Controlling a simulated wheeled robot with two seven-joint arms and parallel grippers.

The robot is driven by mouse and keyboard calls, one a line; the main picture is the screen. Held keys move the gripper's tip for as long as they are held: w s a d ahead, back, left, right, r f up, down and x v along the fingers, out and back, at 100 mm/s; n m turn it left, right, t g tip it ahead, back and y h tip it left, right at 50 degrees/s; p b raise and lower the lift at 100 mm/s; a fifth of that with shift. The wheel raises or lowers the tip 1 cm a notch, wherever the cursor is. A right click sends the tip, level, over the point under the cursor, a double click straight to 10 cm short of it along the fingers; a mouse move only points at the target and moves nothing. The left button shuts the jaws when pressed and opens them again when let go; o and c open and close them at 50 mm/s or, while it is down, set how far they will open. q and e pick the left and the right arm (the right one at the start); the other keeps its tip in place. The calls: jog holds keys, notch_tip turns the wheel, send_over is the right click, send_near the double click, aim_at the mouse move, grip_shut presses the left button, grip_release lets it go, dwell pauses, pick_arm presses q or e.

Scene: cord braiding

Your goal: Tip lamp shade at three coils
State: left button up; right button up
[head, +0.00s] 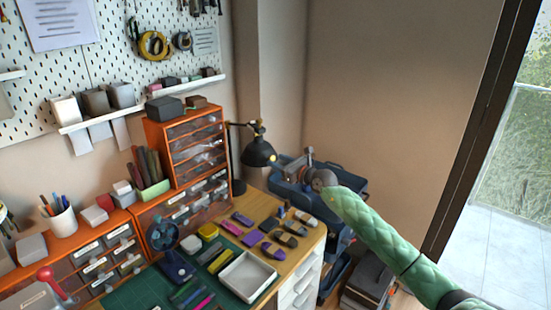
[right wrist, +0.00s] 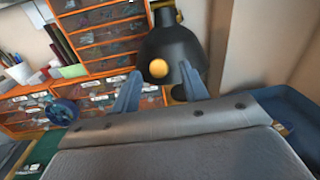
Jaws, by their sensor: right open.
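The desk lamp has a black shade (head: 259,152) that hangs from a thin black arm beside the orange drawers, its opening facing down. In the right wrist view the shade (right wrist: 172,45) shows large, with a round yellow bulb (right wrist: 158,69) at its mouth. My right gripper (head: 293,165) is just right of the shade in the head view. Its blue-grey fingers (right wrist: 158,88) are spread with the shade beyond and between them; contact cannot be told. Small dark and tan bundles (head: 289,239), possibly the coils, lie on the wooden desk below. My left gripper is out of view.
Orange drawers (head: 196,148) stand directly left of the lamp. A white tray (head: 247,277) and purple bundles (head: 270,250) lie on the desk. A blue cart (head: 337,230) stands beyond its right edge. Open floor and a glass door lie right.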

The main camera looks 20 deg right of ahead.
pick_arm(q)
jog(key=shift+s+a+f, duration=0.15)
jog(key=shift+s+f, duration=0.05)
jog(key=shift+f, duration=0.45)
pick_arm(e)
jog(key=shift+x, duration=1)
grip_shut()
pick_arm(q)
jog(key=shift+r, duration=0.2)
pick_arm(e)
jog(key=shift+d+r, duration=0.1)
